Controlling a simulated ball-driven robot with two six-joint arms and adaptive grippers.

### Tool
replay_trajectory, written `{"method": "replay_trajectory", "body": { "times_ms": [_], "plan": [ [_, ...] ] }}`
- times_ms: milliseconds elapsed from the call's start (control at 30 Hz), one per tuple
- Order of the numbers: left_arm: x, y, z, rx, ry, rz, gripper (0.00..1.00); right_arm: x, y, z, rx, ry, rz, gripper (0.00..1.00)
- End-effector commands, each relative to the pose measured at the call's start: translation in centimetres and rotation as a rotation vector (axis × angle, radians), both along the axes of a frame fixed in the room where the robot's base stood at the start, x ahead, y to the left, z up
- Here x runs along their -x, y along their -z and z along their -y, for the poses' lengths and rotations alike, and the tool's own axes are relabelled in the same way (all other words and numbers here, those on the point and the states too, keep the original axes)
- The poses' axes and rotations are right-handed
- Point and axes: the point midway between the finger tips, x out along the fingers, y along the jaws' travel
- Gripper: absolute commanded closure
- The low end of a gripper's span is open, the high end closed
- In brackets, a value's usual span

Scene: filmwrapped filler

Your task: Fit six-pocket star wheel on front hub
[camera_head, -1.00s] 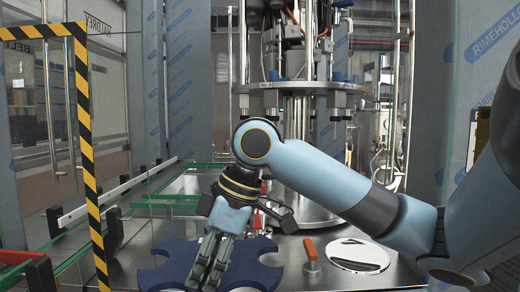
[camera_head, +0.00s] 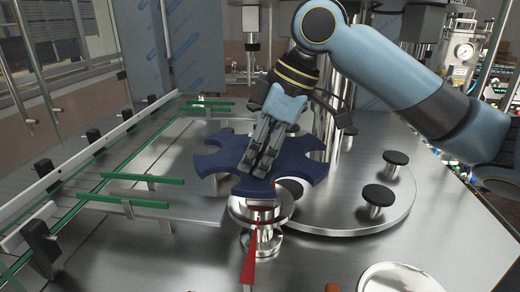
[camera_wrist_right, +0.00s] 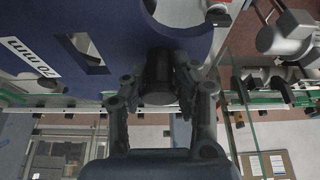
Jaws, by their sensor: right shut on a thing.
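The dark blue star wheel (camera_head: 213,160), with rounded pockets in its rim, is held roughly level above the front of the machine table. My right gripper (camera_head: 262,160) is shut on it near its middle; in the right wrist view the fingers close around a dark round knob (camera_wrist_right: 158,78). The wheel's face (camera_wrist_right: 110,30) there shows a "70 mm" label and a slot. The metal front hub (camera_head: 265,240) stands below the wheel's near edge, its upper part partly hidden. I cannot tell the exact gap between wheel and hub. My left gripper is not in view.
A red pointed piece (camera_head: 250,262) stands in front of the hub. A round steel plate (camera_head: 345,210) with black-topped posts (camera_head: 378,195) lies to the right. Green guide rails (camera_head: 130,202) run at the left. The bare table (camera_head: 180,255) is free at front left.

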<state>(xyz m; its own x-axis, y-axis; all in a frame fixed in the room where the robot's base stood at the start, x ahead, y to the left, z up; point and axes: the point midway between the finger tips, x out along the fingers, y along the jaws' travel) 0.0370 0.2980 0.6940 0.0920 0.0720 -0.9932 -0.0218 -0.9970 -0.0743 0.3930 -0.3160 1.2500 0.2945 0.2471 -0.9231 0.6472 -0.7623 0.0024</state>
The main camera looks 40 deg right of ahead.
Motion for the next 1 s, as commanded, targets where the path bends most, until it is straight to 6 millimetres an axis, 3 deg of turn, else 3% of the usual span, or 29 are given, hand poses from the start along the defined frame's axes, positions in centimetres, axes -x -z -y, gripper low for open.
{"method": "replay_trajectory", "body": {
  "times_ms": [400, 1000],
  "plan": [
    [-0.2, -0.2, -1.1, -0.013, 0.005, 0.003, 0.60, 0.0, 0.0, 0.0, -0.001, -0.005, 0.002, 1.00],
    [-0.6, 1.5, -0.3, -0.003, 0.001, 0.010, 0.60, 0.0, 3.4, 0.0, -0.002, -0.004, 0.001, 1.00]
  ]
}}
